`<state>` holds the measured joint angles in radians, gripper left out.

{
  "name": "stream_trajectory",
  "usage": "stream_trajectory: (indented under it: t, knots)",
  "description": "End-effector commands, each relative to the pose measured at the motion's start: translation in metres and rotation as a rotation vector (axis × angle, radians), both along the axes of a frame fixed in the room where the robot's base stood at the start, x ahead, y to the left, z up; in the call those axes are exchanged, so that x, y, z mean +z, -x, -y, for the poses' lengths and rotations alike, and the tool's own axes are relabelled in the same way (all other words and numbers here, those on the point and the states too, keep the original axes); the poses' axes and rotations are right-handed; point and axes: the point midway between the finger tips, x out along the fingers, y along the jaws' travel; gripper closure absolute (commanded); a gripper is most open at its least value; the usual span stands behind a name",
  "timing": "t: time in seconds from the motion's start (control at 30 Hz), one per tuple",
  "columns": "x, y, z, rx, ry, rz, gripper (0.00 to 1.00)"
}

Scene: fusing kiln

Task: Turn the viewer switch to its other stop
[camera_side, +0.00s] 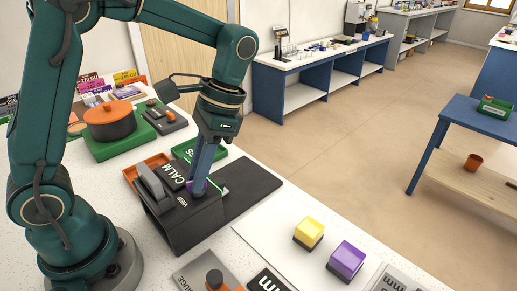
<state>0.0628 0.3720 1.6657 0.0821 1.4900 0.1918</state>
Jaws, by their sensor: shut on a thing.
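The viewer is a dark box (184,228) on the white bench, with a "VIEW" label and a grey upright part on its left side. My gripper (199,188) points down onto the top of the box beside that label. Its jaws are shut on the viewer switch, which the fingers mostly hide. A little purple shows around the fingertips. I cannot tell at which stop the switch stands.
A dark "CALM" sign (173,173) and a green tray (214,152) lie close to my gripper. Yellow (309,232) and purple (347,259) blocks stand front right. The dark mat (248,184) right of the viewer is clear.

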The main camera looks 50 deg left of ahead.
Motion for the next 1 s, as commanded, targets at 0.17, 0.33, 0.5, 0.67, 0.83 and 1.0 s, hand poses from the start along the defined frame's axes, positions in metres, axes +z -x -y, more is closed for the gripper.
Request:
stream_trajectory:
  t: [0.17,0.33,0.5,0.67,0.83,1.0]
  knots:
    - [0.0010,-0.0009,-0.0008,0.131,0.002,0.004,1.00]
    - [0.0011,-0.0009,-0.0011,0.217,0.003,0.004,1.00]
    - [0.0010,-0.0010,-0.0015,0.269,0.002,0.005,1.00]
    - [0.0010,-0.0011,-0.0014,0.290,0.002,0.006,1.00]
    - [0.0010,-0.0011,-0.0012,0.296,0.003,0.005,1.00]
    - [0.0010,-0.0011,-0.0012,0.296,0.003,0.005,1.00]
